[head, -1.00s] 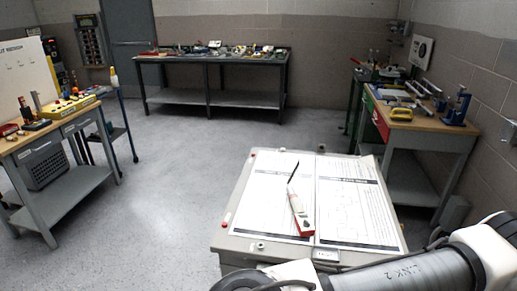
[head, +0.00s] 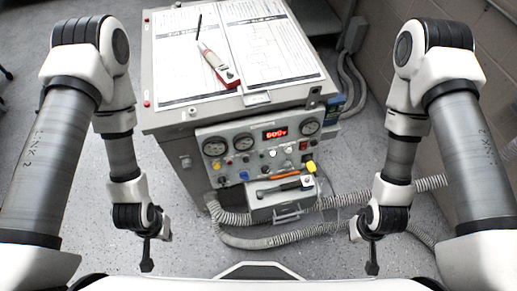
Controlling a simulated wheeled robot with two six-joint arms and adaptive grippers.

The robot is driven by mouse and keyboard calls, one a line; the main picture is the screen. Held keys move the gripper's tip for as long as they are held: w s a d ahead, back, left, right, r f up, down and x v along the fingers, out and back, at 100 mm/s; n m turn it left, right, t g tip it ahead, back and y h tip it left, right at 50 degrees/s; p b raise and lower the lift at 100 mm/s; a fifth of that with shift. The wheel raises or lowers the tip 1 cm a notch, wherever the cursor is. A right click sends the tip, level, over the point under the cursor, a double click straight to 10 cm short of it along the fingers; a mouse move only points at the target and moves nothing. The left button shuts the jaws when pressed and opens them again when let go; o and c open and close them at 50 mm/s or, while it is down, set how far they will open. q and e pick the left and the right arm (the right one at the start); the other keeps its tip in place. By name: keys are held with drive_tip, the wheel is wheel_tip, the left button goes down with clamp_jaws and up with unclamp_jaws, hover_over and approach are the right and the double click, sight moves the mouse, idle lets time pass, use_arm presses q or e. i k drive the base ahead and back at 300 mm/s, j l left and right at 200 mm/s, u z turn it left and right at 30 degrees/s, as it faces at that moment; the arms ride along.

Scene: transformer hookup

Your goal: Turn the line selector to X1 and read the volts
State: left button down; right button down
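A grey control panel (head: 205,132) is on the front of the transformer cabinet. Its red lit display (head: 275,133) seems to show zeros, but the digits are too small to be sure. Several small knobs and coloured jacks lie below; I cannot tell which is the line selector, and the X1 mark is not legible. My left gripper (head: 147,263) hangs low, left of the panel. My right gripper (head: 371,266) hangs low, right of it. Both are apart from the panel, and their finger opening is unclear.
Diagram sheets (head: 285,50) and a red-and-white meter-like tool (head: 218,66) lie on the cabinet top. A small tray (head: 278,214) with tools juts out below the panel. Grey corrugated hoses (head: 270,241) run along the floor. A block wall (head: 490,60) stands at right.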

sight(244, 176)
drive_tip(key=k+l, duration=0.85)
drive_tip(key=k, duration=0.15)
